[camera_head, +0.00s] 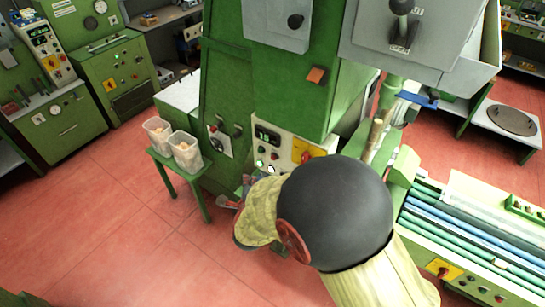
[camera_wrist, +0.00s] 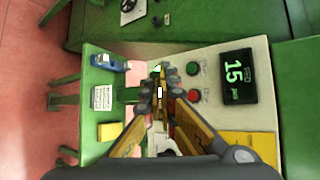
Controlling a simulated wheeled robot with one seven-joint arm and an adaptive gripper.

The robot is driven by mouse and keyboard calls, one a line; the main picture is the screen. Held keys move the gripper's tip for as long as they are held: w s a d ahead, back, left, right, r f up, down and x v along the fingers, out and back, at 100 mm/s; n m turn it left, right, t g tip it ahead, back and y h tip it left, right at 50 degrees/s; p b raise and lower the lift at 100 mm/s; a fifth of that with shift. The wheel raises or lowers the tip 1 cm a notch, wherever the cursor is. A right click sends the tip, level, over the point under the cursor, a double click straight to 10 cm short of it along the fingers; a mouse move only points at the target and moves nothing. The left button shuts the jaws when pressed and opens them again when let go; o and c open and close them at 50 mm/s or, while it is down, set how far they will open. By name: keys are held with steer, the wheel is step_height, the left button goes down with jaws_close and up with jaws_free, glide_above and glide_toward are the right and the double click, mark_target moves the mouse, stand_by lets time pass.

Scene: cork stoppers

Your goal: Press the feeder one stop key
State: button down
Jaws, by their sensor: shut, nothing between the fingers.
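A light control panel (camera_wrist: 215,115) shows in the wrist view with a lit display (camera_wrist: 235,78) reading 15. Left of the display are a green round key (camera_wrist: 192,68) and a red round key (camera_wrist: 194,95). I cannot read their labels, so I cannot tell which is the feeder one stop key. My gripper (camera_wrist: 159,88) is shut and empty, just left of these keys in the picture. Its fingers hide part of the panel behind them; contact cannot be told. In the head view the panel (camera_head: 286,146) is on the green machine, partly hidden by my arm.
A blue device (camera_wrist: 108,63) and a yellow block (camera_wrist: 109,131) lie left of my gripper. In the head view, two clear bins (camera_head: 184,150) stand on a green stand. A red-and-yellow switch (camera_head: 306,155) is on the panel. Red floor (camera_head: 110,225) is open at left.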

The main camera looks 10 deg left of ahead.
mark_target(273, 157)
steer(key=w+d, duration=0.3)
steer(key=w, duration=0.5)
steer(key=shift+d+b, duration=0.15)
steer(key=shift+b, duration=0.3)
steer(key=shift+w+d+b, duration=0.1)
steer(key=shift+w+b, duration=0.15)
steer(key=shift+b, duration=0.1)
stand_by(1.1)
steer(key=shift+w+d+b, duration=0.1)
steer(key=shift+w+b, duration=0.1)
steer(key=shift+b, duration=0.15)
